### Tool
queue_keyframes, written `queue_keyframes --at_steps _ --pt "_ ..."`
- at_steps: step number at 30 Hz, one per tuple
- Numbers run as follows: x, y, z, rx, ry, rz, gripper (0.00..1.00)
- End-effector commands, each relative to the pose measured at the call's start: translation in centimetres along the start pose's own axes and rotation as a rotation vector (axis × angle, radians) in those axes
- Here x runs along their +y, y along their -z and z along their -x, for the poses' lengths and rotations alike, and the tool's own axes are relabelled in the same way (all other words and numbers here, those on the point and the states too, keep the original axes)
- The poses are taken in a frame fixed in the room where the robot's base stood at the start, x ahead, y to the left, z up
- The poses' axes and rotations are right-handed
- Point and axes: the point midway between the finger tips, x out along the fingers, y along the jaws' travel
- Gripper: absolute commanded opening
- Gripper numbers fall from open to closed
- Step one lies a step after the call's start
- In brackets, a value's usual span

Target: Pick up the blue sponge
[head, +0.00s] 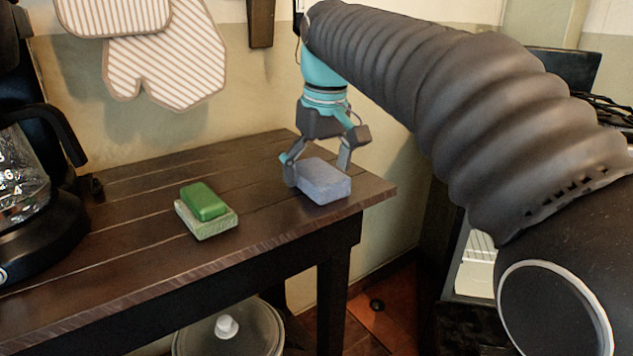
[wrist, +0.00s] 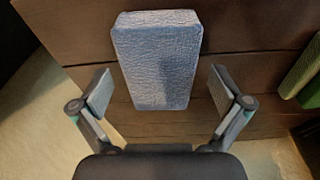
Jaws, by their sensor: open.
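The blue sponge (head: 323,182) is a grey-blue block lying on the dark wooden table (head: 140,222), near its right end. In the wrist view the sponge (wrist: 158,62) stands lengthwise at the top middle, its near end reaching between the fingertips. My gripper (head: 318,163) is at the sponge, pointing down, with its fingers apart. In the wrist view my gripper (wrist: 158,92) is open, one finger on each side of the sponge's near end, with a gap on both sides. Nothing is held.
A green bar (head: 204,201) sits on a pale green block (head: 207,221) left of the sponge. A coffee maker (head: 30,190) stands at the table's left. Striped oven mitts (head: 165,60) hang on the wall. Table around the sponge is clear; its right edge is close.

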Motion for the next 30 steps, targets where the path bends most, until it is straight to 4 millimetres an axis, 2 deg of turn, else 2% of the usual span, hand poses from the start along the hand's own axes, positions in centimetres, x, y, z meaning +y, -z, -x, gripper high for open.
queue_keyframes --at_steps 8,16,25,30 --pt "0.0 0.01 -0.34 0.001 0.0 0.0 1.0" --pt "0.0 0.01 -0.34 0.0 0.0 0.0 0.36" --pt "0.01 0.03 -0.3 0.0 0.0 0.0 0.36" --pt "0.02 0.2 0.54 0.002 0.0 0.0 0.36"
